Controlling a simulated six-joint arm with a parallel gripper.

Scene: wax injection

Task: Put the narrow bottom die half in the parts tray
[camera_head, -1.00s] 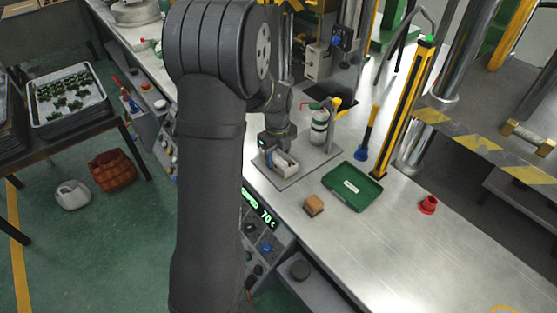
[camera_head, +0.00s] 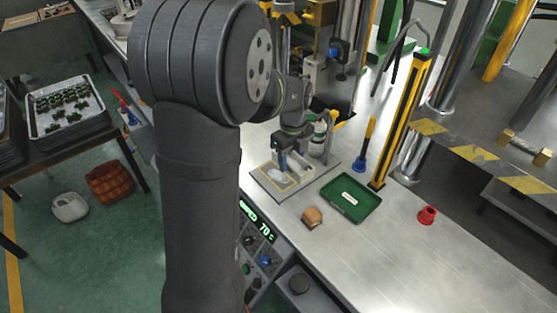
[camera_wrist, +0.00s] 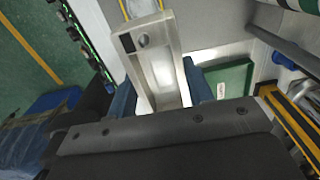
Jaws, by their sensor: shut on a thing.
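My gripper (camera_wrist: 160,95) is shut on a long, narrow pale metal block, the narrow bottom die half (camera_wrist: 157,58), between its two blue fingers in the wrist view. The block has a dark square and a round hole near one end. In the head view my gripper (camera_head: 292,158) is above the grey plate (camera_head: 262,186) on the bench, and the block is partly hidden by the fingers. The parts tray (camera_head: 365,210) is a shallow green tray with a white label, to the right of my gripper. It also shows in the wrist view (camera_wrist: 240,90).
A pale rounded thing (camera_head: 278,175) lies in a yellow outline on the plate. A wooden block (camera_head: 312,217) is left of the tray; a blue-based tool (camera_head: 364,148) and a yellow-black post (camera_head: 405,120) stand behind it. A red part (camera_head: 427,215) is to the right. The front bench is clear.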

